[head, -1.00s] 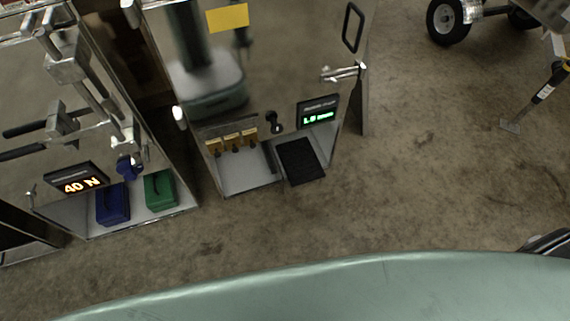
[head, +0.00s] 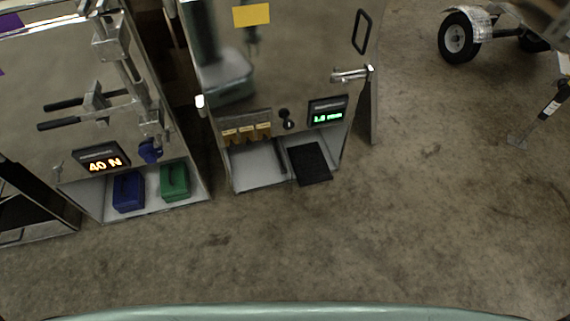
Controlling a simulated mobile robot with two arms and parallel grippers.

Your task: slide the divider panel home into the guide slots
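A thin upright metal panel with a black loop handle (head: 362,32) stands at the right side of the middle metal unit (head: 290,60); it looks like the divider panel, but I cannot tell for sure. Its lower edge is at the floor beside the unit's open bay. Guide slots cannot be made out. A silver latch or handle (head: 352,74) sticks out near the panel. Neither of my grippers is in view.
The middle unit has a green-lit display (head: 327,117), brass-coloured blocks (head: 246,132) and a black mat (head: 310,164). The left unit has a "40 N" display (head: 104,165), a blue box (head: 128,192) and a green box (head: 174,182). A wheel (head: 459,37) stands upper right. The concrete floor (head: 420,220) is clear.

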